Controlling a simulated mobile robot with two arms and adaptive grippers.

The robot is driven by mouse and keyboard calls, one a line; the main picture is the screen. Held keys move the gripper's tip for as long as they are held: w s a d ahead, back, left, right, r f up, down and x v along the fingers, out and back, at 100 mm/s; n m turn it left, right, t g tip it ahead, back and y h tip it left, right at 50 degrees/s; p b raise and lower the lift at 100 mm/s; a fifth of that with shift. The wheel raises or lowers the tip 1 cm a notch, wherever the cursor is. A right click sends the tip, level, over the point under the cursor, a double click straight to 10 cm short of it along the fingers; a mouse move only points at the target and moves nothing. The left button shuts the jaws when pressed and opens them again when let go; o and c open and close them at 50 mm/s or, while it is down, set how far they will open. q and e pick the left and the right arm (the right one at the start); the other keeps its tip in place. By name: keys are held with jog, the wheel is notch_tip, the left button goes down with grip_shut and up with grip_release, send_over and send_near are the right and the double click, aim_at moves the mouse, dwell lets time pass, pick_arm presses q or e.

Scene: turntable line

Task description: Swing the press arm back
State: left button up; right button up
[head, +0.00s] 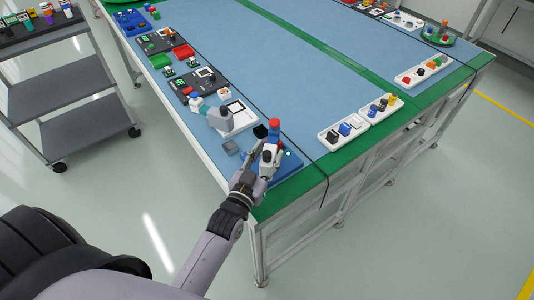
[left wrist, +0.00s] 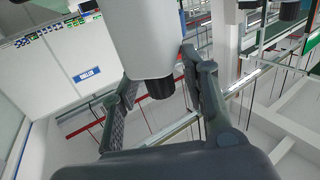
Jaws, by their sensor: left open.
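The press (head: 270,155) stands on a blue base (head: 291,169) at the table's near corner. It has a pale body and a red top (head: 274,123). My left gripper (head: 257,163) is at the press's near left side, partly overlapping it in the head view. In the left wrist view my left gripper (left wrist: 158,82) is open. A large pale part with a black tip (left wrist: 160,87) lies between or in front of its spread fingers. I cannot tell whether they touch it, or which part of the press it is. My right gripper is not in view.
Left of the press are a small grey block (head: 231,147) and a white-framed board (head: 238,118). White trays (head: 341,132) with small parts lie toward the right edge. A dark cable (head: 324,190) hangs over the near edge. The blue mat's middle is clear.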

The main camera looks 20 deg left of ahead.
pick_arm(q)
grip_shut()
dwell(0.6)
dwell(0.3)
